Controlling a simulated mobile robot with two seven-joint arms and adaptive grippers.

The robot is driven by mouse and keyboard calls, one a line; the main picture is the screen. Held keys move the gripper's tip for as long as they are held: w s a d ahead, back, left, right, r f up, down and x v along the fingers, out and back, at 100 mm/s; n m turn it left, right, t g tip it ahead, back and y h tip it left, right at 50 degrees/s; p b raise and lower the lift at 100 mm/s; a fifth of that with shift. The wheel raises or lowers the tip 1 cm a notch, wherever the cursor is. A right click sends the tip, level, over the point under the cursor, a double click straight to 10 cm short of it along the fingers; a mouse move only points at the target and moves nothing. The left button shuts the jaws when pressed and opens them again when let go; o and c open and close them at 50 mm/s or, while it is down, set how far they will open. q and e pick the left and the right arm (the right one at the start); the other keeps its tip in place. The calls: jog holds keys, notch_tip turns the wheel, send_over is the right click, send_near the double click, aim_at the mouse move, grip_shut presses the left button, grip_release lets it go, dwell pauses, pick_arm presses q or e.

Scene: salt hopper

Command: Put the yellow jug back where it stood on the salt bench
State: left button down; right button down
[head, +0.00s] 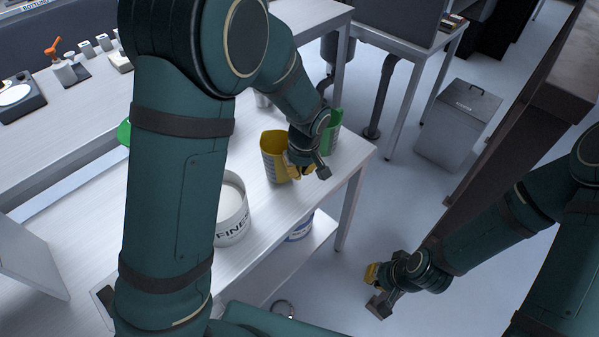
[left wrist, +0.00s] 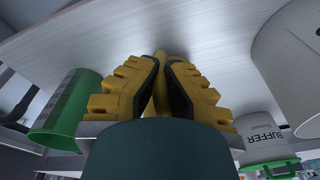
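The yellow jug (head: 273,152) stands upright near the right end of the salt bench (head: 262,268), and its base appears to rest on the top. My left gripper (head: 297,170) is at the jug's right side. In the left wrist view its two yellow fingers (left wrist: 160,88) close in on a narrow yellow part of the jug (left wrist: 160,92), which looks like the handle. The rest of the jug is hidden there. My right gripper (head: 372,275) hangs empty over the floor, away from the bench; its finger opening cannot be made out.
A green jug (head: 334,128) stands just behind my left gripper and shows in the left wrist view (left wrist: 72,108). A white tub marked "FINES" (head: 232,212) stands in front of the yellow jug. A grey bin (head: 458,122) stands on the floor.

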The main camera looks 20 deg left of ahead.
pick_arm(q)
jog(key=shift+f, duration=0.7)
jog(key=c, duration=1.1)
grip_release()
jog(key=shift+f, duration=0.15)
jog(key=shift+c, duration=0.2)
jog(key=shift+r, duration=0.4)
notch_tip(320, 180, up, 12)
jog(key=s+d+p, duration=0.1)
jog(key=p, duration=0.1)
jog(key=shift+d+f, duration=0.15)
jog(key=shift+f, duration=0.1)
